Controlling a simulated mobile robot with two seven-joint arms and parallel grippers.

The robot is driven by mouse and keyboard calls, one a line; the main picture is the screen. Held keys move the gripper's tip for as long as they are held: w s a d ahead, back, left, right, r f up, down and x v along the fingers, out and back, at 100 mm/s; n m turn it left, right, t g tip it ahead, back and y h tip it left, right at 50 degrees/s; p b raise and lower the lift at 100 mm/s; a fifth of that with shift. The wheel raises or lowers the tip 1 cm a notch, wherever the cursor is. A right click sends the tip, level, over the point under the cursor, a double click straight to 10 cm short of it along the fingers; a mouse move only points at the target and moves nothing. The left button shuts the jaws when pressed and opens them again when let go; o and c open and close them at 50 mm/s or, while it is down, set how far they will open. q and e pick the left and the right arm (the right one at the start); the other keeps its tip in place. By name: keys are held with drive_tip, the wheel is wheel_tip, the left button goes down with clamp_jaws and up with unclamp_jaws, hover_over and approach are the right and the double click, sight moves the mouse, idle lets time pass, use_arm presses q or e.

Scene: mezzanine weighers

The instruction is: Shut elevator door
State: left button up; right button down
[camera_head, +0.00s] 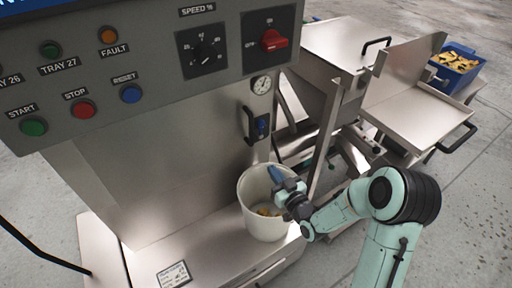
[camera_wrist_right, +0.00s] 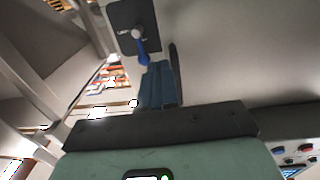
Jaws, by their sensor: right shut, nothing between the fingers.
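My right gripper (camera_head: 275,174) reaches in from the lower right, its blue fingers shut and empty above the white bucket (camera_head: 246,211). In the right wrist view the blue fingers (camera_wrist_right: 158,85) point at a blue lever (camera_wrist_right: 142,50) on a dark plate (camera_wrist_right: 128,22). The fingertips look close below the lever; contact cannot be told. No part is clearly identifiable as the elevator door. My left gripper is not in view.
A grey control panel (camera_head: 150,62) with buttons and dials overhangs the upper left. The bucket stands on a steel ledge (camera_head: 215,258). Steel trays with black handles (camera_head: 420,103) and a blue crate (camera_head: 455,70) of yellow pieces are at right. Open floor lies at far right.

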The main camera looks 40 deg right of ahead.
drive_tip(key=w+d, duration=0.2)
drive_tip(key=w, duration=1)
drive_tip(key=shift+w, duration=0.2)
drive_tip(key=shift+w+d, duration=0.1)
drive_tip(key=w, duration=0.1)
drive_tip(key=w+y, duration=0.1)
drive_tip(key=w+b, duration=0.1)
drive_tip(key=shift+d+n, duration=0.3)
drive_tip(key=shift+n, duration=0.1)
drive_tip(key=shift+r+y, duration=0.3)
drive_tip(key=shift+r, duration=0.05)
drive_tip(key=shift+w, duration=0.1)
drive_tip(key=shift+a, duration=0.1)
